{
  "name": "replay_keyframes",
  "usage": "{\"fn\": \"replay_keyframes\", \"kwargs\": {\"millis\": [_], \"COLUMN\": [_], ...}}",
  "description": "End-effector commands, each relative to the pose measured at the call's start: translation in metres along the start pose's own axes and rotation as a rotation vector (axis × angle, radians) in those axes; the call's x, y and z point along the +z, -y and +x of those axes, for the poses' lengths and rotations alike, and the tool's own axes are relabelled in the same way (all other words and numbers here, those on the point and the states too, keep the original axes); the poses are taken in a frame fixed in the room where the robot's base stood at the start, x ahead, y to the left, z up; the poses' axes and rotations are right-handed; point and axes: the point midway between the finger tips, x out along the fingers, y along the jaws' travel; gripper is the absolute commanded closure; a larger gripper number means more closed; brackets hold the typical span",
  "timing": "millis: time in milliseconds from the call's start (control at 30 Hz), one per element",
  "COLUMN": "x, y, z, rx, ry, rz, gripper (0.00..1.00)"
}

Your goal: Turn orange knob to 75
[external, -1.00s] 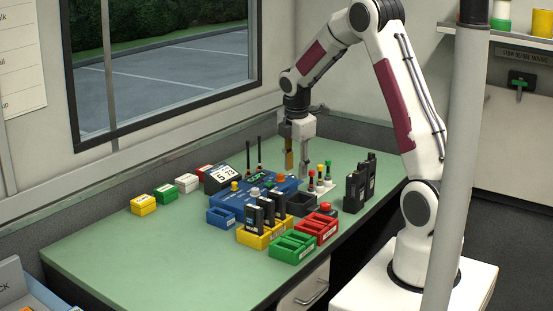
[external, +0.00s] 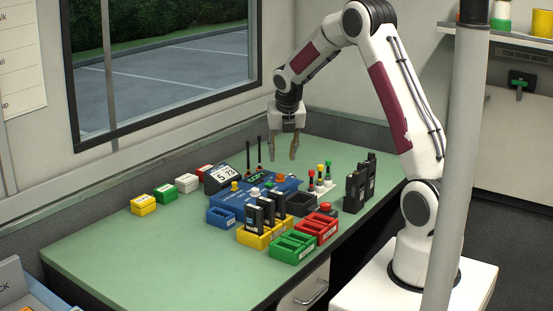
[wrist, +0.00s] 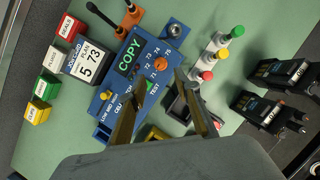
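The orange knob (wrist: 160,64) sits on the blue radio console (external: 232,197), beside printed numbers that include 72 to 75. In the external view the knob (external: 281,177) is near the console's back right. The tilted display (wrist: 88,64) shows 5 and 73. My gripper (external: 281,157) is open and empty, above the console's back right end. In the wrist view my gripper (wrist: 157,80) has its fingertips spread just below the knob in the picture, apart from it. The knob's exact pointer direction is too small to tell.
Two black antennas (external: 259,153) stand behind the console. Red, yellow and green-topped posts (external: 320,178) stand to its right, with black radios (external: 355,190) beyond. Yellow, red and green trays (external: 293,246) lie in front.

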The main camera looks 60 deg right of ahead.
Motion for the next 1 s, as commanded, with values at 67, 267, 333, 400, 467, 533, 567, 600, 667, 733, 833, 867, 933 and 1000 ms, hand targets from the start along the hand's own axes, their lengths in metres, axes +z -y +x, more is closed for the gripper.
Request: {"fn": "replay_keyframes", "kwargs": {"millis": [67,267,333,400,467,533,567,600,667,733,833,867,933,1000], "x": [0.0,0.0,0.0,0.0,0.0,0.0,0.0,0.0,-0.001,-0.001,-0.001,-0.001,-0.001,-0.001], "y": [0.0,0.0,0.0,0.0,0.0,0.0,0.0,0.0,0.001,0.001,0.001,0.001,0.001,0.001], "z": [0.0,0.0,0.0,0.0,0.001,0.002,0.003,0.005,0.008,0.014,0.023,0.026,0.034,0.041], "rx": [0.0,0.0,0.0,0.0,-0.001,-0.001,-0.001,-0.001,-0.002,-0.002,-0.002,-0.002,-0.002,-0.002], "ry": [0.0,-0.001,-0.001,-0.001,-0.001,-0.001,-0.001,-0.002,-0.002,-0.003,-0.002,-0.002,-0.003,-0.002], "rz": [-0.015,-0.018,-0.018,-0.017,-0.017,-0.017,-0.017,-0.017,-0.017,-0.017,-0.017,-0.017,-0.016,-0.015], "gripper": [0.68,0.68,0.68,0.68,0.68,0.68,0.68,0.68,0.68,0.68,0.68,0.68,0.68,0.68]}}
